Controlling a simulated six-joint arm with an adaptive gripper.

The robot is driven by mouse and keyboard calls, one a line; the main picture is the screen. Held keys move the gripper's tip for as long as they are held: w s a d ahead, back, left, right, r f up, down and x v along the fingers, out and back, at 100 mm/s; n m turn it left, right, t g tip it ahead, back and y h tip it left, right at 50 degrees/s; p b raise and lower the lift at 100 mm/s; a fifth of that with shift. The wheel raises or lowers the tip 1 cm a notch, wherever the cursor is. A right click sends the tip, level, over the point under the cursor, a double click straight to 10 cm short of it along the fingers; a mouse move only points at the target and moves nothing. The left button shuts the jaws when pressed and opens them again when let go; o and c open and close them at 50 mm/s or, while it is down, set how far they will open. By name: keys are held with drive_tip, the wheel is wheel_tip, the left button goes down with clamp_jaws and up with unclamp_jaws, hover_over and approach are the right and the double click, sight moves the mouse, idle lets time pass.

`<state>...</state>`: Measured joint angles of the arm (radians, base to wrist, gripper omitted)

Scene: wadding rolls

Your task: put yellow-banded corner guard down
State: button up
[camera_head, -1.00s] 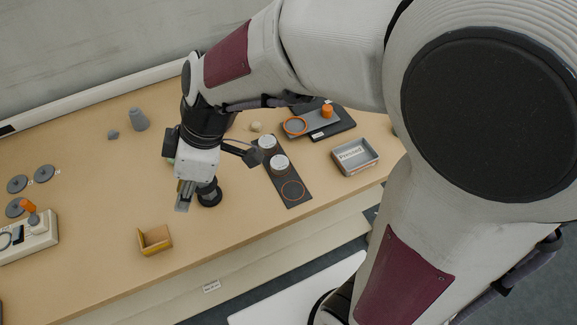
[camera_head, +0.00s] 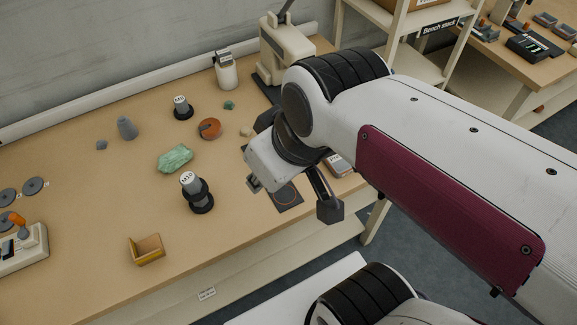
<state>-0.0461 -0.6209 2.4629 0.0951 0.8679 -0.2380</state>
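The yellow-banded corner guard (camera_head: 147,249) is a small tan, L-shaped piece with a yellow band. It rests on the tabletop near the front edge, left of centre, and nothing touches it.
A labelled grey roll on a black base (camera_head: 196,190), a green lump (camera_head: 175,158) and an orange-brown round piece (camera_head: 210,128) stand mid-table. A joystick box (camera_head: 22,248) is at the left. Bare tabletop surrounds the guard. My arm hides part of the right side.

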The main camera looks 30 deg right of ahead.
drive_tip(key=shift+s+d+r+m+t+h, duration=0.25)
drive_tip(key=shift+s+d+m, duration=0.35)
drive_tip(key=shift+d+m, duration=0.15)
drive_tip(key=shift+s+d+r+m+t+h, duration=0.15)
drive_tip(key=shift+s+d+m+h, duration=0.1)
drive_tip(key=shift+s+d+m, duration=0.5)
drive_tip(key=shift+w, duration=0.15)
